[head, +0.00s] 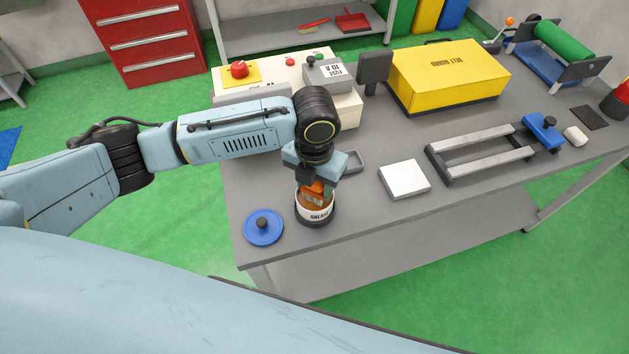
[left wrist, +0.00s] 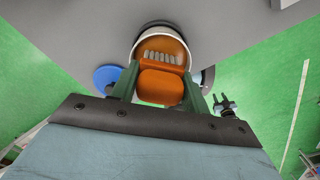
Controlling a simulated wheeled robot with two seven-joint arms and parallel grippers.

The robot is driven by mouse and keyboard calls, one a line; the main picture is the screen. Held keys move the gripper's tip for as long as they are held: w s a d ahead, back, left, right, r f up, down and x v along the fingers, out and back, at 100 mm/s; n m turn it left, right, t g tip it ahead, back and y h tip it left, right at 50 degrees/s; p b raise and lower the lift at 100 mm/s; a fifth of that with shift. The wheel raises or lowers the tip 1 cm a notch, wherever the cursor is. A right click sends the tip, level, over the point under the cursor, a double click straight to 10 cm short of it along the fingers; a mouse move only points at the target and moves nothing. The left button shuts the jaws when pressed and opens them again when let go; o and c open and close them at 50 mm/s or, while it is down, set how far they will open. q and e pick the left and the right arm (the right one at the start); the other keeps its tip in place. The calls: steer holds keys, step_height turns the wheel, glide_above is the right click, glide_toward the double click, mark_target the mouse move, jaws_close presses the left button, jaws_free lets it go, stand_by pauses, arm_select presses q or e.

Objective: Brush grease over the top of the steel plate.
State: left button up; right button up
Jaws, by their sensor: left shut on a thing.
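My left gripper (head: 316,182) points down over the grease tin (head: 314,216) and is shut on the brush. The orange brush (left wrist: 160,87) sits between the fingers in the left wrist view, with its pale bristles toward the tin's mouth. The tin is open, white with a dark base, and its rim (left wrist: 137,42) surrounds orange-brown grease. The brush's lower end is inside the tin; how deep, I cannot tell. The steel plate (head: 405,179), a pale square, lies flat on the bench right of the tin, apart from the gripper. My right gripper is not in view.
A blue lid (head: 262,229) with a dark knob lies left of the tin. A metal frame with a blue clamp (head: 543,129) stands right of the plate. A yellow box (head: 448,72) and a control box (head: 268,82) stand behind. Bare bench (head: 345,207) separates tin and plate.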

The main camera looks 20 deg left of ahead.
arm_select(q)
steer(key=shift+s+f+p, duration=0.1)
steer(key=shift+p, duration=0.2)
stand_by(1.3)
step_height(320, 180, up, 7)
steer(key=p, duration=0.8)
stand_by(0.8)
